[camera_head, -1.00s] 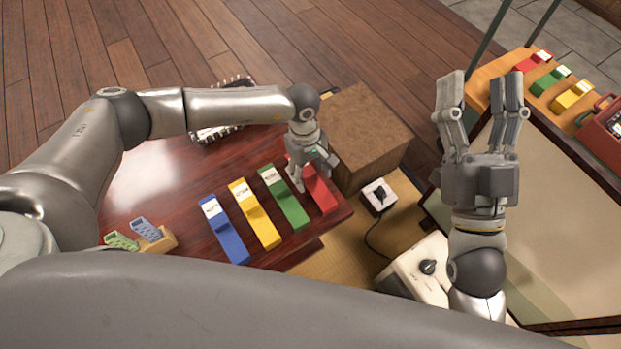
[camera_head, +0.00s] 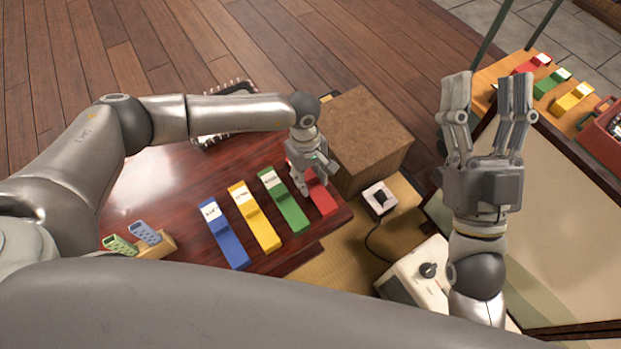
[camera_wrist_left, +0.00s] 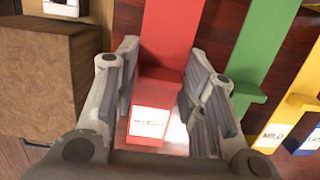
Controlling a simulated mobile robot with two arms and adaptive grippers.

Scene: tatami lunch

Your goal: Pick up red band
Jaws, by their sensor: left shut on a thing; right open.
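The red band (camera_head: 323,199) lies on the dark red table at the right end of a row of coloured bands. It also shows in the left wrist view (camera_wrist_left: 172,30), with a white label on its near end. My left gripper (camera_head: 309,178) is over the labelled part of the red band, with a finger on each side, shut on it. The gripper hides part of the band in the head view. The band still appears to rest on the table. My right gripper (camera_head: 487,88) is open and empty, raised at the right, away from the red band.
Green (camera_head: 284,203), yellow (camera_head: 255,219) and blue (camera_head: 224,236) bands lie left of the red one. A brown box (camera_head: 365,130) stands close behind it on the right. A small switch box (camera_head: 380,203) is on the mat. An orange shelf with more bands is far right.

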